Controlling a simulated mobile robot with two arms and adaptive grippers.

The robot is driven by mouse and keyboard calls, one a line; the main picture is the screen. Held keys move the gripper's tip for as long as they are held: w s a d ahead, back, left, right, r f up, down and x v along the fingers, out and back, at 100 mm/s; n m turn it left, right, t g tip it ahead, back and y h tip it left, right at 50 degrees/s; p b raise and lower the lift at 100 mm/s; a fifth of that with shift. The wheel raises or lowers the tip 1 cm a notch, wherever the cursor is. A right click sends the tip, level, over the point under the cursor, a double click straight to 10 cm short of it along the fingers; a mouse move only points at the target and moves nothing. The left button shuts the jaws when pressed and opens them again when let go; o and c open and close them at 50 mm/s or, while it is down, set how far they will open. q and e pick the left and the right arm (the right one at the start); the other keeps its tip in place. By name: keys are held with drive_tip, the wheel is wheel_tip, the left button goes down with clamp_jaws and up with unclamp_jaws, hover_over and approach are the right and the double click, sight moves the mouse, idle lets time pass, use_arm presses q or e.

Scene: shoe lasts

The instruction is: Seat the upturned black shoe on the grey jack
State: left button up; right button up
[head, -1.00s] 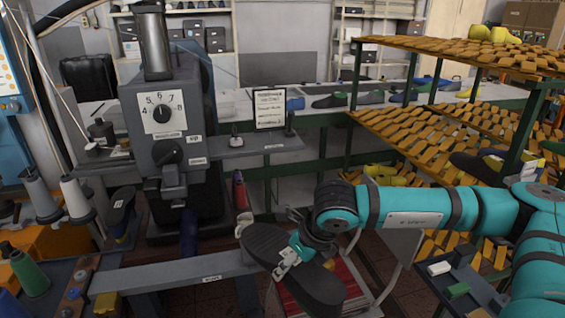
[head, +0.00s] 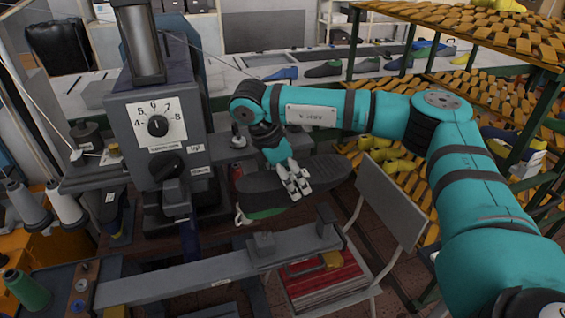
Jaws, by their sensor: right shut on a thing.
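The black shoe (head: 330,172) is held with its dark sole facing up, with a pale edge and a green part showing beneath its left end. My right gripper (head: 299,186) is shut on its side near the middle. The grey jack (head: 285,248) is at the right end of a long grey beam, with a block and a taller upright post on it. The shoe is in the air, above and behind the jack in the picture, apart from it. My left gripper is not in view.
A grey machine with a numbered dial (head: 157,125) stands left of the shoe. A grey chair (head: 385,205) is right of the jack, with a red stack (head: 325,285) below. Racks with orange slats (head: 500,30) fill the right side.

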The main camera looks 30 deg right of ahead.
sight(293, 205)
drive_tip(key=shift+s, duration=0.3)
drive_tip(key=shift+s+f+b, duration=0.35)
drive_tip(key=shift+s+f, duration=0.2)
drive_tip(key=shift+f, duration=0.2)
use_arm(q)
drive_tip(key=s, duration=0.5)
use_arm(e)
drive_tip(key=shift+w+f, duration=0.15)
drive_tip(key=shift+f, duration=0.15)
drive_tip(key=shift+w+f, duration=0.15)
drive_tip(key=shift+f, duration=0.05)
drive_tip(key=shift+f+b, duration=0.4)
drive_tip(key=shift+b, duration=0.2)
drive_tip(key=shift+f, duration=0.2)
drive_tip(key=shift+f+b, duration=1.35)
drive_tip(key=shift+b, duration=0.05)
drive_tip(key=shift+f+b, duration=0.8)
drive_tip(key=shift+f, duration=0.1)
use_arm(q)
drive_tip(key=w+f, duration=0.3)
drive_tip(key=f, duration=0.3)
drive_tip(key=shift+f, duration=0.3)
use_arm(e)
drive_tip(key=shift+f, duration=0.15)
use_arm(q)
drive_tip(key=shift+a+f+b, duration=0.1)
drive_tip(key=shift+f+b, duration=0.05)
drive_tip(key=shift+b, duration=0.2)
use_arm(e)
drive_tip(key=shift+f, duration=0.15)
